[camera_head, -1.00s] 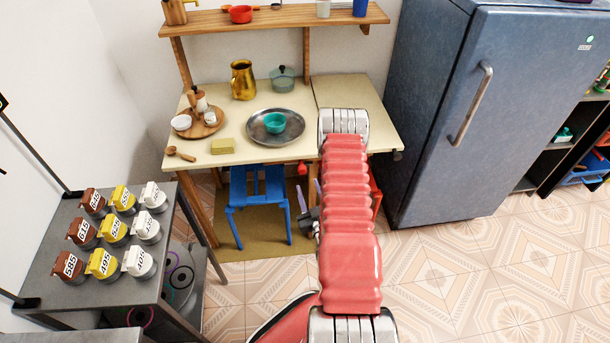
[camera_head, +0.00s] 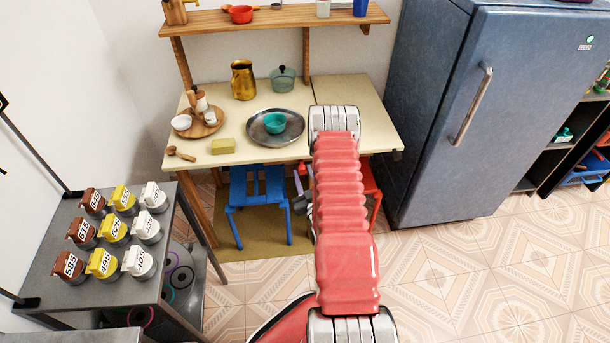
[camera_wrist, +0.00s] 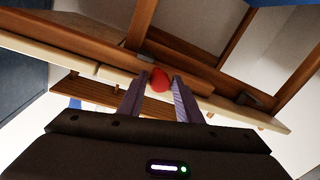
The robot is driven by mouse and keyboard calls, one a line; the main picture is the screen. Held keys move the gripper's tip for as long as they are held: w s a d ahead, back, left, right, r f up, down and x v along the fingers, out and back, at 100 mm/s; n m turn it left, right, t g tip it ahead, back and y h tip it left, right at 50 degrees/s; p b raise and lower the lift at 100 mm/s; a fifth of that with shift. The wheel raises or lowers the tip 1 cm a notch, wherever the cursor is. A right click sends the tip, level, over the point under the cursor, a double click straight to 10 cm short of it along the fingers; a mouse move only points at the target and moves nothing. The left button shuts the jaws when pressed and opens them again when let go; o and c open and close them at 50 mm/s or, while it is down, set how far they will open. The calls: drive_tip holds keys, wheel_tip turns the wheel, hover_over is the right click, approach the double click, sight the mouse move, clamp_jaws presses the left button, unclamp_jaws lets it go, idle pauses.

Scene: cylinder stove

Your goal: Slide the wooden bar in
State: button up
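A red knob (camera_wrist: 159,80) shows in the wrist view against brown wooden beams (camera_wrist: 95,42) under the tabletop; I cannot tell which beam is the wooden bar. The knob also shows in the head view (camera_head: 302,168), just below the front edge of the cream table (camera_head: 235,160). My gripper (camera_wrist: 160,76) has its two purple fingers apart, with the knob in line with the gap between their tips. I cannot tell whether the fingers touch it. In the head view my gripper (camera_head: 304,177) is partly hidden behind my red arm.
A blue chair (camera_head: 258,190) stands under the table left of my gripper, and a red chair (camera_head: 373,188) is mostly behind my arm. Dishes, including a metal tray (camera_head: 258,137), stand on the tabletop. A blue fridge (camera_head: 430,130) stands to the right.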

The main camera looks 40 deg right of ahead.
drive_tip(key=c, duration=0.7)
clamp_jaws()
